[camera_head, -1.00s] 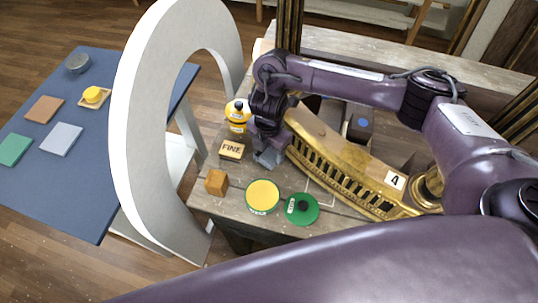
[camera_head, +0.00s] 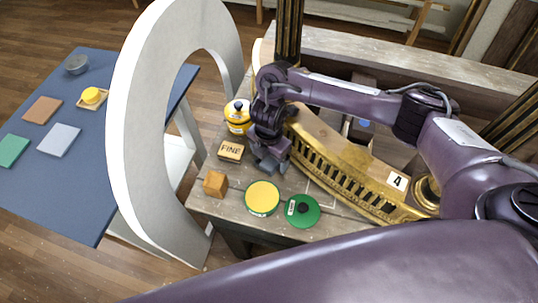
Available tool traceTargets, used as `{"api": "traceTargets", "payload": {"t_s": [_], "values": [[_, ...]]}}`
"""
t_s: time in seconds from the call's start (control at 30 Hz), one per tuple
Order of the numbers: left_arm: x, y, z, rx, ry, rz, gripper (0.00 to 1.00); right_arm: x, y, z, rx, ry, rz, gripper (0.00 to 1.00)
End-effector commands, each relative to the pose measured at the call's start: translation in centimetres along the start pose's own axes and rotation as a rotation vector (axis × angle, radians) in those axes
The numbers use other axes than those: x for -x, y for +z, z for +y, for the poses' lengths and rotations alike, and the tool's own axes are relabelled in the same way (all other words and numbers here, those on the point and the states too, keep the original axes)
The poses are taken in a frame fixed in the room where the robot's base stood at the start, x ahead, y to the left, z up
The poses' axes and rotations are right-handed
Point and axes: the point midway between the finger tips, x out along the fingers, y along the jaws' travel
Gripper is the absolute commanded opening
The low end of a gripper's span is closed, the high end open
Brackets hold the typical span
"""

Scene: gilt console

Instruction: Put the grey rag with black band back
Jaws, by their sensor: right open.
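My right gripper (camera_head: 271,164) is open and points down over the worn wooden console top, left of the gilt curved rail (camera_head: 345,165). A small grey-blue patch (camera_head: 267,168) shows at its fingertips. I cannot tell if it is the grey rag, and no black band is visible on it. A flat grey-blue cloth-like square (camera_head: 59,140) lies on the blue table at the left, also without a visible black band. My left gripper is not in view.
Around the right gripper stand a yellow bottle (camera_head: 237,118), a block marked FINE (camera_head: 231,151), an orange-brown cube (camera_head: 215,184), a yellow-lidded tin (camera_head: 262,198) and a green tin (camera_head: 302,211). A large white arch (camera_head: 135,130) stands between the console and the blue table (camera_head: 85,200).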

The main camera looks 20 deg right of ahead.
Motion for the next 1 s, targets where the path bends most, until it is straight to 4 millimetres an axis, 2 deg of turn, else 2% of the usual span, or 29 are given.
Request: {"api": "traceTargets", "payload": {"t_s": [0.13, 0.23, 0.5, 0.7, 0.8, 1.0], "values": [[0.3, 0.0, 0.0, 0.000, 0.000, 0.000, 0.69, 0.5, 0.0, 0.0, 0.001, 0.001, 0.000, 0.83], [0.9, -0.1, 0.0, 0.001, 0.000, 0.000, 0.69, 1.8, 0.1, 0.2, 0.003, 0.005, -0.003, 0.83], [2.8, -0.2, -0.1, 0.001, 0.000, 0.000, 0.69, 7.5, 0.2, 0.1, 0.004, 0.005, -0.005, 0.83], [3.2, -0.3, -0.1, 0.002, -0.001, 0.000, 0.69, 10.7, 0.1, 0.1, 0.002, 0.003, -0.003, 0.83], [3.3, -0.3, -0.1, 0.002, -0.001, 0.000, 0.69, 11.7, 0.1, 0.1, 0.002, 0.002, -0.002, 0.83], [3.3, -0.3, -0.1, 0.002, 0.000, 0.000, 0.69, 12.4, 0.0, 0.0, -0.001, 0.000, 0.000, 0.83]]}}
